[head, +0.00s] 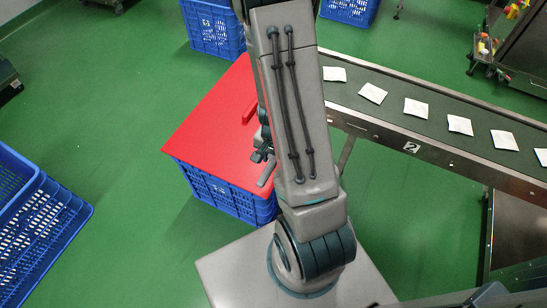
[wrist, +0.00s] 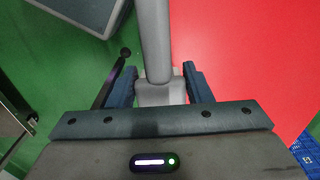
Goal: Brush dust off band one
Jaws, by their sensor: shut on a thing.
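My gripper (wrist: 160,90) is shut on a grey rod-like handle (wrist: 155,40), which runs up out of the top of the wrist view. Its far end is out of that view, so I cannot tell whether it ends in a brush. In the head view my gripper (head: 262,152) is small and partly hidden by my arm, over the right part of a red board (head: 205,120). The grey handle (head: 268,173) juts below it. The belt in view (head: 385,103) carries a number 2 plate (head: 411,147) and several white teabags (head: 416,108). I see no band marked one.
The red board lies on a blue crate (head: 215,191). A small red bar (head: 249,110) lies on the board. Other blue crates stand at the back (head: 215,35) and left (head: 45,235). Green floor is open between the left crates and the board.

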